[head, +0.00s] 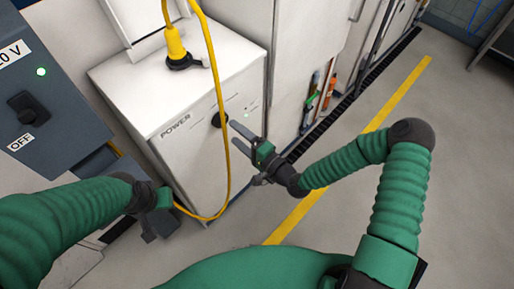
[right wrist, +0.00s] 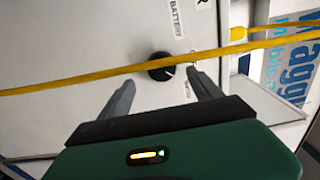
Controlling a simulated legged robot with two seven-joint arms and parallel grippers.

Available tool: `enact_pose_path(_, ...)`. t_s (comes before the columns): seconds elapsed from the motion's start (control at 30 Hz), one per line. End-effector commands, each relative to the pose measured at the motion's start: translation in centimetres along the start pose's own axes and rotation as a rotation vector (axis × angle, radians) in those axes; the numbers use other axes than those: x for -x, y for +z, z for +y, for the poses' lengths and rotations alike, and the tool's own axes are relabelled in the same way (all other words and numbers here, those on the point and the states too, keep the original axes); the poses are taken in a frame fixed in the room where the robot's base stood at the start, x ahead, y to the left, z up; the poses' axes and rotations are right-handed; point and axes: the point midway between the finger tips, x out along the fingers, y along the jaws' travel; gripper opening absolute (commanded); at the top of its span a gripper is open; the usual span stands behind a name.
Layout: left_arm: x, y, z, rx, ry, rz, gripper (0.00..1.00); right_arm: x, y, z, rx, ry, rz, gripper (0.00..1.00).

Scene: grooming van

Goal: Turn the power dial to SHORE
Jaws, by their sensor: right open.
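The power dial (head: 218,120) is a round black knob on the front of a white cabinet marked POWER (head: 175,125). In the right wrist view the dial (right wrist: 160,70) sits beyond and between my fingertips, with a BATTERY label (right wrist: 176,18) above it. A pale mark on the dial points toward the lower right; a small label there is too blurred to read. My right gripper (head: 236,134) is open and empty, just right of the dial, not touching it. It also shows in the right wrist view (right wrist: 163,88). My left gripper (head: 150,222) is low at the left, its jaws unclear.
A yellow cable (head: 222,150) hangs from a plug (head: 175,45) atop the cabinet and crosses in front of the dial in the wrist view (right wrist: 100,79). A grey box with an OFF switch (head: 27,109) is at the left. Floor with a yellow line (head: 400,95) lies right.

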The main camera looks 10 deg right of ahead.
Motion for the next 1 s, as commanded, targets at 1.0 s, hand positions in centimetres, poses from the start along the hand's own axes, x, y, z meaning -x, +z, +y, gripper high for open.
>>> enact_pose_path(1.0,0.0,0.0,0.0,0.000,0.000,0.000,0.00,10.7,0.0,0.7,0.035,0.044,-0.017,0.74)
